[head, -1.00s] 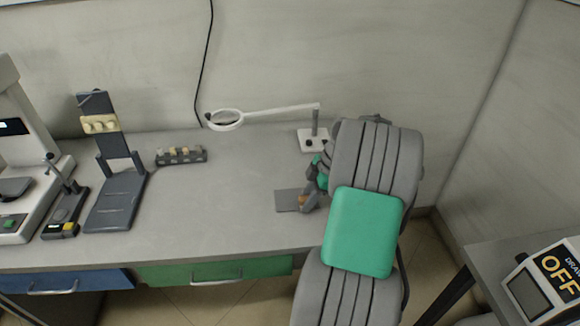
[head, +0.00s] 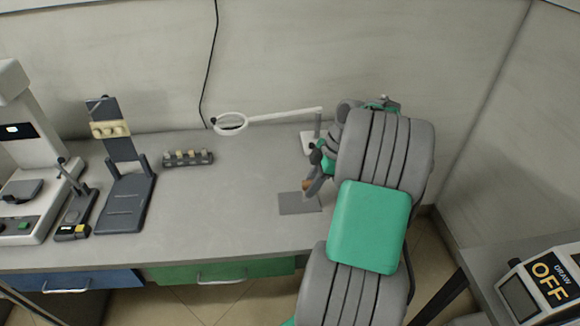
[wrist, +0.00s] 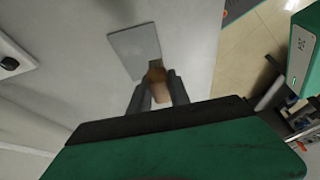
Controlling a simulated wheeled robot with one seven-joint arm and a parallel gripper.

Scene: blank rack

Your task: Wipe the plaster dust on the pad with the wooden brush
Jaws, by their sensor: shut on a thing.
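The grey square pad (head: 294,205) lies flat on the bench near its front right part; it also shows in the wrist view (wrist: 134,48). My gripper (wrist: 160,92) is shut on the wooden brush (wrist: 157,80), whose brown body sits between the two dark fingers. The brush's far end overlaps the pad's near right corner in the wrist view; I cannot tell whether it touches. In the head view the brush (head: 306,185) is a small brown patch at the pad's upper right edge. Plaster dust cannot be made out. My arm hides part of my gripper in the head view.
A magnifier lamp (head: 231,123) stands behind the pad. A small rack of vials (head: 188,159), a dark stand (head: 122,200) and other bench devices are to the left. The bench between rack and pad is clear. A "DRAW OFF" device (head: 540,285) is at lower right.

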